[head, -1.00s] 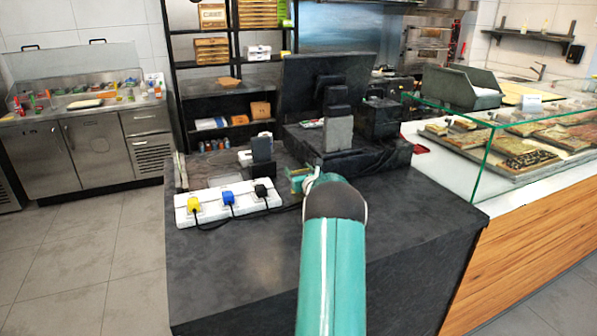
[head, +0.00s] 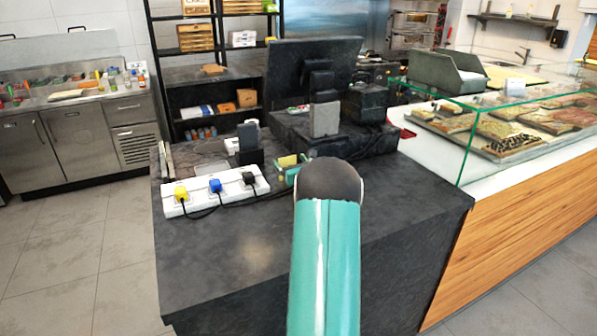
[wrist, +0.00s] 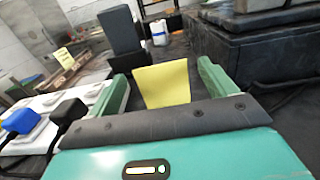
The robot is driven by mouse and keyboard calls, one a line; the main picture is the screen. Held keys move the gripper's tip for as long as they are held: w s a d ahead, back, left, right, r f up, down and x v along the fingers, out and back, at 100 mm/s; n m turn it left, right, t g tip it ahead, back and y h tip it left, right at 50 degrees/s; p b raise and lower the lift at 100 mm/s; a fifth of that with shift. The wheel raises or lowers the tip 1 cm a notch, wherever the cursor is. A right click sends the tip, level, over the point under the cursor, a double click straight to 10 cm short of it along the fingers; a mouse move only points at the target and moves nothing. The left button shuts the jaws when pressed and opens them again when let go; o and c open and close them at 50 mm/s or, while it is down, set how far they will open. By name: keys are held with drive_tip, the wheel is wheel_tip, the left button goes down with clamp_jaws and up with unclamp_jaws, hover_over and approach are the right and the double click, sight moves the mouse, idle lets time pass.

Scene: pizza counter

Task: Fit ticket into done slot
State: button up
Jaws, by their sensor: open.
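A yellow ticket (wrist: 165,82) stands up between the two green fingers of my gripper (wrist: 162,88) in the wrist view. The gripper is open, with a gap visible beside the ticket. In the head view the ticket (head: 287,161) is a small yellow patch by my gripper (head: 288,172), which is mostly hidden behind my arm. A small yellow label (wrist: 65,58) stands on a low holder at the left of the wrist view. I cannot read it or tell whether it marks the done slot.
A white power strip (head: 233,194) with yellow, blue and black plugs lies left of my gripper, its cables on the dark counter (head: 230,262). A dark upright block (head: 248,143) stands behind it. The monitor (head: 290,72) is behind. A glass display case (head: 425,125) is at right.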

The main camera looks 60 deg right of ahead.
drive_tip(key=v, duration=0.7)
drive_tip(key=shift+s, duration=0.15)
drive_tip(key=w+a+r+n+y, duration=0.2)
drive_tip(key=w+a+n+y, duration=0.15)
drive_tip(key=a, duration=0.35)
drive_tip(key=w+a+r+n+t+y, duration=0.1)
drive_tip(key=w+a+r+n+y, duration=0.25)
drive_tip(key=a, duration=0.35)
drive_tip(key=w+a+r+n+y, duration=0.2)
drive_tip(key=a+n, duration=0.2)
drive_tip(key=a, duration=0.3)
drive_tip(key=a+r+n+g+y, duration=0.2)
drive_tip(key=a+n+g+y, duration=0.5)
drive_tip(key=a, duration=1.1)
drive_tip(key=s+a+n+g+h, duration=0.1)
drive_tip(key=s+a+n, duration=0.45)
drive_tip(key=a, duration=0.25)
drive_tip(key=s+a+n+g, duration=0.1)
drive_tip(key=s+a+n, duration=0.4)
drive_tip(key=a, duration=0.4)
drive_tip(key=s+a+f+n+g+h, duration=0.1)
drive_tip(key=s+n+h, duration=0.2)
drive_tip(key=s+n, duration=0.4)
drive_tip(key=s+a+f+n+h, duration=0.1)
drive_tip(key=s+a+n+h, duration=0.1)
drive_tip(key=s+n, duration=0.4)
drive_tip(key=shift+s+a+n+g+h, duration=0.3)
drive_tip(key=shift+s+n+g+h, duration=0.1)
drive_tip(key=shift+s, duration=0.15)
drive_tip(key=shift+o, duration=0.6)
